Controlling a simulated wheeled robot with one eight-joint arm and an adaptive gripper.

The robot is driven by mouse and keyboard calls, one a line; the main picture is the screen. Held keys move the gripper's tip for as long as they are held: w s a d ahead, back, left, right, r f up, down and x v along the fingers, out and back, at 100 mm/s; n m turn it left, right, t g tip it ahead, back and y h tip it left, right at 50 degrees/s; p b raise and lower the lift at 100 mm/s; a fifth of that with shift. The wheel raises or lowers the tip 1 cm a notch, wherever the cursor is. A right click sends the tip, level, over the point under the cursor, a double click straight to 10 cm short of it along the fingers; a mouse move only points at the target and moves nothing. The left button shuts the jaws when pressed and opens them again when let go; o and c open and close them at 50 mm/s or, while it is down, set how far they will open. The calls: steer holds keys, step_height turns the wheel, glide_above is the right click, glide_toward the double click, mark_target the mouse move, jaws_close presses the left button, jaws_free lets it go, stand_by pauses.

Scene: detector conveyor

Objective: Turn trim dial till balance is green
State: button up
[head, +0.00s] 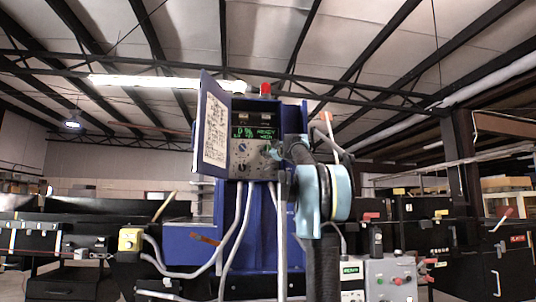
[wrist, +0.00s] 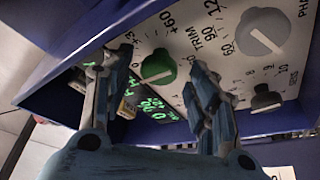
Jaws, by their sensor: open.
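The blue detector control box (head: 212,120) stands ahead with its door open. Its panel has a display (head: 254,132) lit with green text that seems to read a percent value and READY. In the wrist view the green dial (wrist: 158,66), near the TRIM lettering, has a white pointer line. The display (wrist: 152,106) glows green below it, partly covered by a finger. My gripper (wrist: 160,58) is open, with one finger on each side of the green dial. I cannot tell whether they touch it. In the head view my arm hides part of the panel's right side.
A larger grey dial (wrist: 262,32) marked PHASE and a dark dial (wrist: 266,98) sit right of my right finger. A paper sheet (head: 215,130) hangs on the open door. A red lamp (head: 265,88) tops the box. A grey button box (head: 390,279) stands lower right.

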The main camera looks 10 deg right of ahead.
steer(key=shift+x, duration=0.75)
steer(key=c, duration=1.1)
steer(key=shift+n+g+y, duration=0.3)
steer(key=shift+n, duration=0.2)
steer(key=n+g, duration=0.1)
steer(key=n, duration=0.2)
steer(key=n+g, duration=0.1)
steer(key=n, duration=0.2)
steer(key=shift+d+r+y, duration=0.1)
steer(key=shift+r+y, duration=0.05)
steer(key=shift+y, duration=0.25)
steer(key=shift+o, duration=0.2)
steer(key=n+g, duration=0.1)
steer(key=n, duration=0.1)
steer(key=n+g+h, duration=0.1)
steer(key=n, duration=0.2)
steer(key=shift+r, duration=0.15)
steer(key=shift+n, duration=0.4)
